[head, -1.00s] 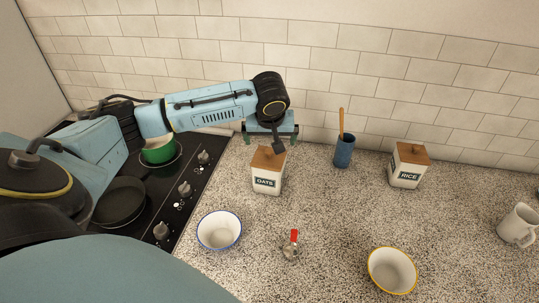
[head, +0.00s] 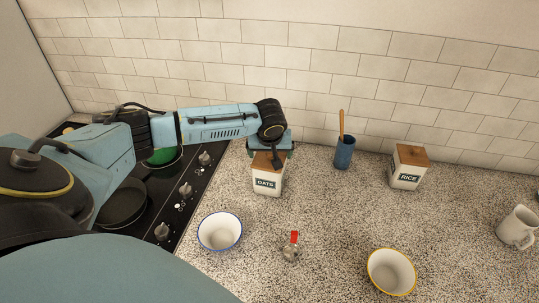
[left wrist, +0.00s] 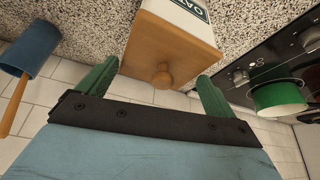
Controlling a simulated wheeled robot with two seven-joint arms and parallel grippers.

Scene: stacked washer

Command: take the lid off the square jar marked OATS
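The square white jar marked OATS (head: 267,183) stands upright on the counter, right of the stove. Its wooden lid (head: 262,161) is on it, partly hidden by my left gripper. In the left wrist view the lid (left wrist: 172,42) has a round wooden knob (left wrist: 162,76). My left gripper (head: 272,160) is just above the lid. Its green fingers are spread wide in the left wrist view (left wrist: 158,84), with the knob between them and apart from both. My right gripper is not in view.
A jar marked RICE (head: 405,169) and a blue holder (head: 344,153) with a wooden utensil stand to the right. A blue-rimmed bowl (head: 220,231), a red-handled tool (head: 293,246), a yellow-rimmed bowl (head: 391,271) and a mug (head: 517,228) are on the counter. A tiled wall is behind.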

